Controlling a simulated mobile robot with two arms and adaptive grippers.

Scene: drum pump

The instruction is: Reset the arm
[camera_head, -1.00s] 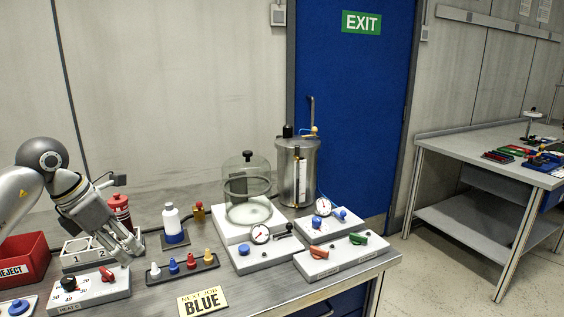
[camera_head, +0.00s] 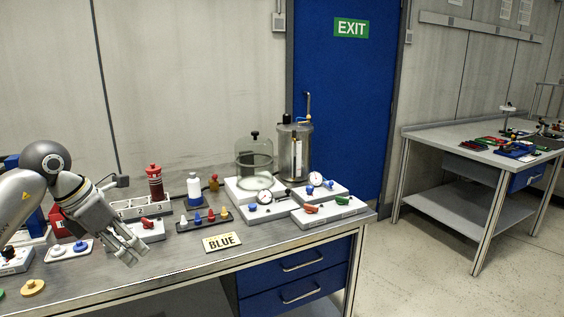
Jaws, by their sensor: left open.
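My left arm comes in from the left, and its gripper (camera_head: 134,252) is open and empty. It hangs over the left part of the steel bench (camera_head: 190,265), fingers pointing down and right, in front of the grey box with a red knob (camera_head: 148,230). I cannot tell exactly how high the fingertips are above the bench. The yellow BLUE sign (camera_head: 221,242) lies to the right of the gripper, apart from it. My right gripper is not in view.
A rack of coloured pegs (camera_head: 205,220), a white bottle (camera_head: 194,190), a red-capped bottle (camera_head: 155,183), a glass bell jar (camera_head: 254,162) and a metal drum (camera_head: 294,150) stand on the bench. A second table (camera_head: 440,137) stands right. Floor between them is clear.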

